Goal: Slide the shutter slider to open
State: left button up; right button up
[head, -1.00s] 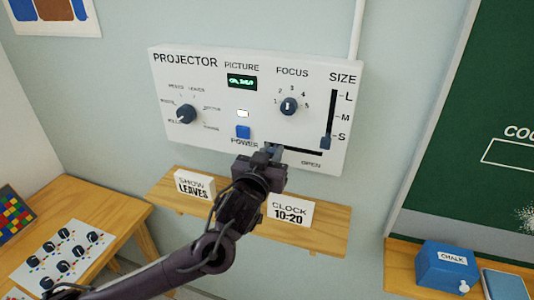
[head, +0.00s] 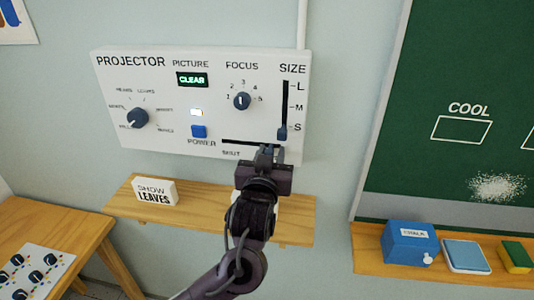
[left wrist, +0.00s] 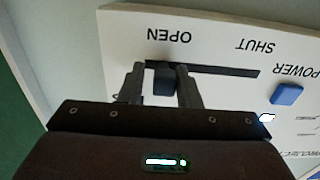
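The projector panel (head: 170,75) is a white box on the wall. Its shutter slot (head: 240,142) runs level along the lower right, with SHUT at its left end in the head view. In the left wrist view, upside down, the dark slider knob (left wrist: 164,80) sits at the OPEN end of the slot (left wrist: 225,71). My left gripper (head: 270,152) is at that end and hides the knob and the OPEN label in the head view. In the left wrist view, the fingers of the left gripper (left wrist: 161,82) stand either side of the knob, with a small gap on the left. My right gripper is not in view.
A blue power button (head: 199,131) and the vertical size slider (head: 282,132) are close to the slot. A wooden shelf (head: 220,205) below holds a SHOW LEAVES card (head: 155,191). A chalkboard (head: 450,90) is to the right.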

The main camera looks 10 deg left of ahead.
pick_arm(q)
jog(key=shift+o, duration=1)
jog(key=shift+d, duration=0.15)
jog(key=shift+s, duration=0.2)
jog(key=s+b, duration=0.2)
jog(key=s, duration=0.5)
jog(key=shift+s, duration=0.2)
